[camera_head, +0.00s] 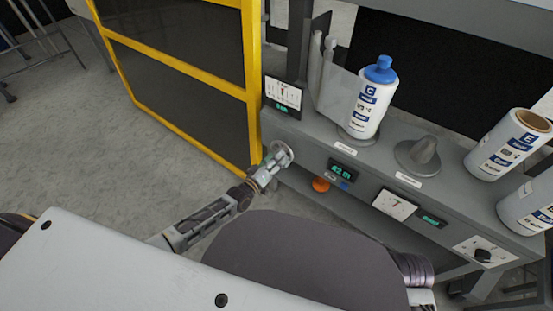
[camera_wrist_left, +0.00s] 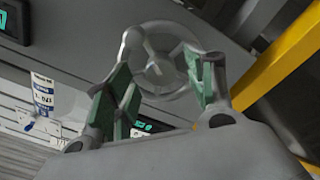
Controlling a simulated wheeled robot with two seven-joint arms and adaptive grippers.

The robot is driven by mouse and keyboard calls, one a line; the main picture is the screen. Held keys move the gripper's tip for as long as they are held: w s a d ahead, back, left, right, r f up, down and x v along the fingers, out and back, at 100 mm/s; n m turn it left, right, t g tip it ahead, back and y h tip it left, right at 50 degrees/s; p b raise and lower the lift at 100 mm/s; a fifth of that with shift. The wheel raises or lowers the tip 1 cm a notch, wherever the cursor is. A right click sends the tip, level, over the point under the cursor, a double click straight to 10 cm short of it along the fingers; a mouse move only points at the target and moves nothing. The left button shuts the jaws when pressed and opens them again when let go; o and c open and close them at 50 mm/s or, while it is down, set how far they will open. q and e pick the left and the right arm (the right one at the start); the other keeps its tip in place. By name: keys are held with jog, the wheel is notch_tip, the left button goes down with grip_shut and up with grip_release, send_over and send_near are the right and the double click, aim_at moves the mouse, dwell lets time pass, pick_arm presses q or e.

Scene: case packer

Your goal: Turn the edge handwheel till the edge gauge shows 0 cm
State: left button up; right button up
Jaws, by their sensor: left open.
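The round grey handwheel (camera_head: 280,153) sits on the left end of the machine's front face. It also shows in the left wrist view (camera_wrist_left: 158,88), between and beyond the fingers. My left gripper (camera_head: 270,168) is open at the wheel, with a green-padded finger on each side (camera_wrist_left: 162,84); I cannot tell whether the pads touch the rim. A white gauge (camera_head: 283,92) with a scale, pointer and small green display stands above the wheel; its reading is too small to tell. My right gripper is not in view.
A yellow-framed guard (camera_head: 253,95) stands just left of the wheel. Right of it are a green display (camera_head: 342,171), an orange button (camera_head: 321,185), another gauge (camera_head: 394,204) and a black knob (camera_head: 483,256). A blue-capped bottle (camera_head: 368,105) stands on the ledge above.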

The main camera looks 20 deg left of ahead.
pick_arm(q)
jog(key=v, duration=1.1)
dwell(0.3)
dwell(0.8)
